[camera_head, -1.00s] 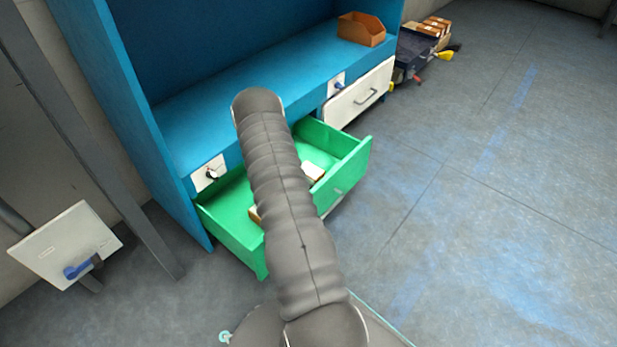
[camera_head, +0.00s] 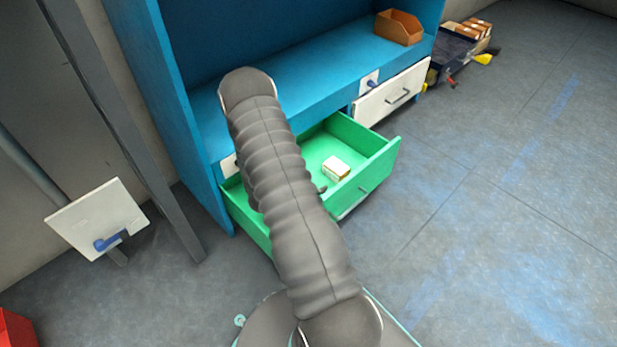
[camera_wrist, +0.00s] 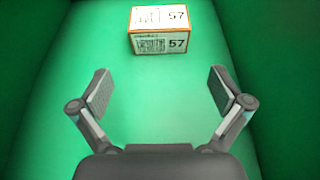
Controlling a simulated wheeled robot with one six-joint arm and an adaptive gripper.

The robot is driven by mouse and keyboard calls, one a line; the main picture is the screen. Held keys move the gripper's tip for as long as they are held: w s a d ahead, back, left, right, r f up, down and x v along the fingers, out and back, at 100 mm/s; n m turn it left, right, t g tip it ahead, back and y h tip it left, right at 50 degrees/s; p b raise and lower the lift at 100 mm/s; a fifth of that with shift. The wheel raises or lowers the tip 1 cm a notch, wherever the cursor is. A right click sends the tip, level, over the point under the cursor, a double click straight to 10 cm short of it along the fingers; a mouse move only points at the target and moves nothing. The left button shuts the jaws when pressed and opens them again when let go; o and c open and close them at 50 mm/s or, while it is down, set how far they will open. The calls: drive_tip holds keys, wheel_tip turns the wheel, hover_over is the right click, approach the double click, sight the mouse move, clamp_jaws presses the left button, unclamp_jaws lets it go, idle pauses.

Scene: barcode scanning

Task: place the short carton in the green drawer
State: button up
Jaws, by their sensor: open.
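The short carton (camera_wrist: 160,29), white with orange edges, a barcode-like print and the number 57, lies in the green drawer in the wrist view. A small white carton (camera_head: 336,167) shows in the drawer in the head view. The green drawer (camera_head: 374,168) is pulled open below the blue cabinet. My gripper (camera_wrist: 159,82) is open and empty. Its fingers are spread over the drawer floor, and the carton lies beyond their tips, apart from them. In the head view my arm covers the left part of the drawer and most of the gripper.
An orange bin (camera_head: 398,27) stands on the blue shelf (camera_head: 290,80). A white closed drawer (camera_head: 392,94) is right of the green one. A cart with boxes (camera_head: 462,42) stands at the back right. A white panel (camera_head: 97,218) is at the left. The floor at the right is clear.

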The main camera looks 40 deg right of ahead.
drive_tip(key=s+a+r+m+g+y, duration=0.1)
drive_tip(key=s+a+r+m, duration=0.2)
drive_tip(key=r, duration=0.5)
drive_tip(key=s+a+r+m+g+y, duration=0.15)
drive_tip(key=r+m, duration=0.25)
drive_tip(key=r, duration=0.5)
drive_tip(key=s+a+r+m+g+y, duration=0.15)
drive_tip(key=a+r+m, duration=0.25)
drive_tip(key=r, duration=0.4)
drive_tip(key=s+a+r+m+t+y, duration=0.4)
drive_tip(key=s+a+r, duration=0.3)
drive_tip(key=a, duration=0.4)
drive_tip(key=s+a+r+m+t+y, duration=0.4)
drive_tip(key=s+a+r, duration=0.4)
drive_tip(key=a, duration=0.4)
drive_tip(key=shift+r+y, duration=0.45)
drive_tip(key=shift+y, duration=0.35)
